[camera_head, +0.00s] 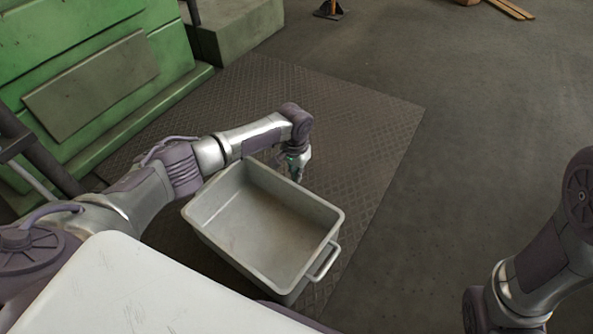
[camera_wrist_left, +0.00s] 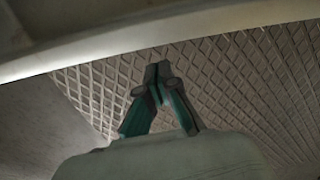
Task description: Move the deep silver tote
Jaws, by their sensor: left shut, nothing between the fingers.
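The deep silver tote (camera_head: 211,223) is an open grey bin in the middle of the head view. It looks empty, and a loop handle (camera_head: 324,262) sticks out from its right end. My left gripper (camera_head: 299,178) hangs just beyond the far rim of the tote, pointing down. In the left wrist view its fingers (camera_wrist_left: 157,73) are shut with nothing between them, and the tote's rim (camera_wrist_left: 150,42) crosses above them. I cannot tell whether the gripper touches the tote. My right arm shows at the right edge of the head view, but its gripper is out of view.
A diamond-plate floor mat (camera_head: 385,118) lies beyond and beside the tote. Wooden planks (camera_head: 512,9) lie far off at the top right. The dark floor on the right is clear.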

